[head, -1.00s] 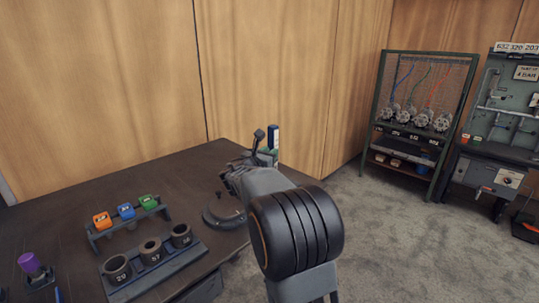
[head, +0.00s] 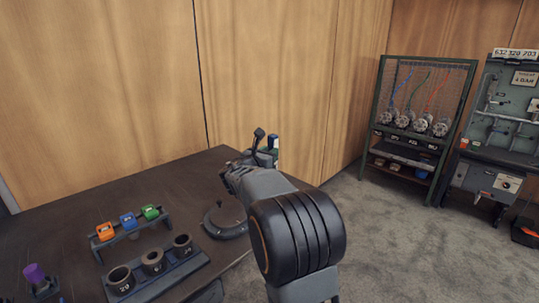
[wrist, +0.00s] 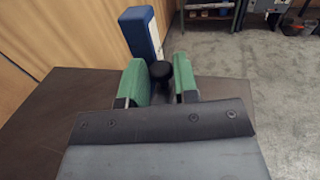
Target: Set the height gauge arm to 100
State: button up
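The height gauge shows in the wrist view as an upright blue post (wrist: 140,38) with a pale scale strip on its side, too small to read. A black round knob (wrist: 183,71), likely on the gauge arm, shows in front of it. My gripper (wrist: 162,76) has green finger pads, parted, with the knob between them and closer to the right pad. Contact cannot be told. In the head view only the blue post's top (head: 273,142) shows behind my gripper (head: 264,157); my arm hides the rest.
The dark table (head: 80,195) carries a rack of orange, blue and green blocks (head: 128,221), a holder with several numbered rings (head: 153,262), a purple-topped piece (head: 34,273) and a round dark base (head: 225,218). A wood wall stands behind. Grey floor (head: 370,240) is free right of the table.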

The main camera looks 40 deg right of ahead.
jog(key=o, duration=0.4)
jog(key=shift+a, duration=0.1)
jog(key=v, duration=1.3)
jog(key=shift+s+a+p, duration=0.2)
jog(key=shift+a+p, duration=0.05)
jog(key=shift+p, duration=0.1)
jog(key=s+a+m+g+y+p, duration=0.3)
jog(key=s+m+g+y+p, duration=0.2)
jog(key=s+m+y+p, duration=0.45)
jog(key=s+a+r+m+y+p, duration=0.1)
jog(key=s+a+m+y+p, duration=0.1)
jog(key=s+a+m, duration=0.1)
jog(key=s+a+m+y+p, duration=0.2)
jog(key=s+a+m+p, duration=0.1)
jog(key=m, duration=0.3)
jog(key=s+a+r+m+t+y+p, duration=0.1)
jog(key=s+a+m+y+p, duration=0.2)
jog(key=a+m, duration=0.1)
jog(key=shift+s+a+r+m, duration=0.25)
jog(key=shift+s+a+r, duration=0.05)
jog(key=shift+a, duration=0.05)
